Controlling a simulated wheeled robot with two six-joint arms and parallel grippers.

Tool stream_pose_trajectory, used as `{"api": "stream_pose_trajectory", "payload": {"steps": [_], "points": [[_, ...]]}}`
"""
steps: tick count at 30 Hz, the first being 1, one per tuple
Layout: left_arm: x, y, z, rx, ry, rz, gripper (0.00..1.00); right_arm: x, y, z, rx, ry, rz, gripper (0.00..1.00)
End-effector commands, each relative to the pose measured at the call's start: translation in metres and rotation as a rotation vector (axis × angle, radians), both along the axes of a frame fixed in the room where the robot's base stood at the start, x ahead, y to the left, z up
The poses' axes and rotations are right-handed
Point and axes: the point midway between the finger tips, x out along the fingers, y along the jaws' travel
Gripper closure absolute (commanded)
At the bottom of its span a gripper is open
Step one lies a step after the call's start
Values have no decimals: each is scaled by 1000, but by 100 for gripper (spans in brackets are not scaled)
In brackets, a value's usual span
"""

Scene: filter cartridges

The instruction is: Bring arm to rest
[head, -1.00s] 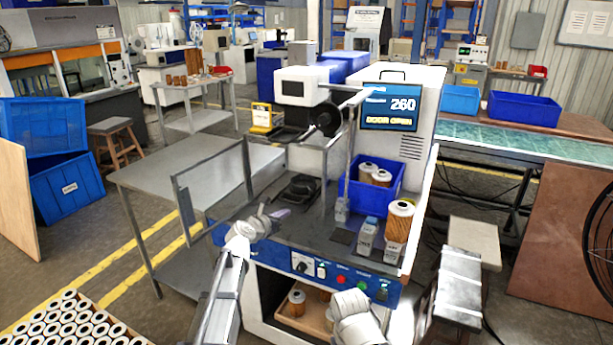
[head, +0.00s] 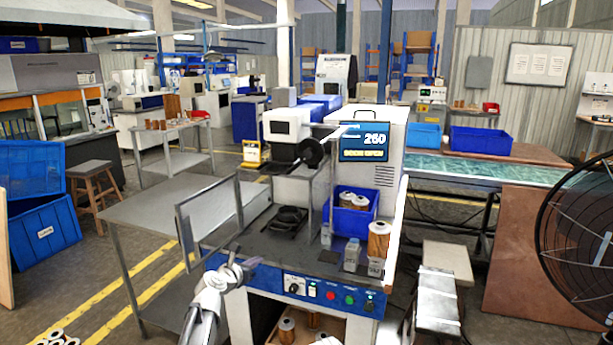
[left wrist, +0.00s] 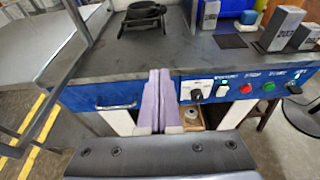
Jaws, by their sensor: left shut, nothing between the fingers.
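My left gripper (head: 245,266) is at the left front corner of the machine (head: 262,240), its arm reaching up from the bottom. In the left wrist view its two purple fingers (left wrist: 158,100) are pressed together with nothing between them. They are in front of the machine's blue front panel (left wrist: 112,97), left of the knob and buttons. A small white piece of my right arm (head: 328,341) shows at the bottom edge; my right gripper is out of view.
On the machine are a dark round fixture (head: 288,216), grey blocks (head: 352,254), a cartridge (head: 378,240) and a blue bin (head: 352,217) with cartridges. A metal guard frame (head: 187,240) stands at left. A steel table (head: 150,215) is left and a fan (head: 580,240) right.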

Motion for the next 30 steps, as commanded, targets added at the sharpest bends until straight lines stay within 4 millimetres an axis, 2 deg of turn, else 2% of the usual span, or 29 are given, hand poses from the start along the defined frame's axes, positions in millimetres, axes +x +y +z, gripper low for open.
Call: {"api": "stream_pose_trajectory", "payload": {"steps": [11,17,23,26,30], "points": [[-26,-36,-18,225,-1,-163,100,0,0,0,0,0,0,50],[-55,-67,-37,445,-11,-335,100,0,0,0,0,0,0,50],[-103,-105,-66,762,-40,-616,100,0,0,0,0,0,0,50],[-141,-124,-86,970,-71,-829,100,0,0,0,0,0,0,50],[-213,-141,-119,1316,-150,-1254,100,0,0,0,0,0,0,50]]}}
